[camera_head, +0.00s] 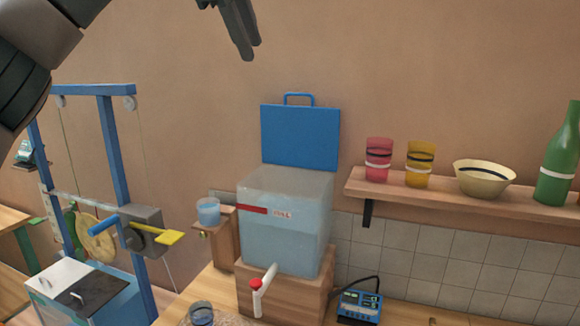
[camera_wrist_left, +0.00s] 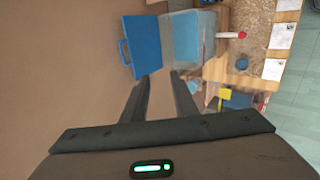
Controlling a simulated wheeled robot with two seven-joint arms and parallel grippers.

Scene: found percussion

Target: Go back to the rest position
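My left gripper (camera_head: 249,50) hangs high in front of the bare wall, above the raised blue lid (camera_head: 300,138) of the water tank, and touches nothing. In the left wrist view its two fingers (camera_wrist_left: 164,75) stand apart with nothing between them. The blue lid (camera_wrist_left: 141,46) and the tank (camera_wrist_left: 186,38) lie beyond the fingertips there. My left arm comes in from the upper left. My right arm and gripper are not in view.
The clear tank (camera_head: 285,245) stands on a wooden block, with a red-handled tap (camera_head: 257,285). A blue frame with a crank (camera_head: 150,232) stands at left. A shelf (camera_head: 470,203) at right holds two cups, a bowl and a green bottle. The air around the gripper is clear.

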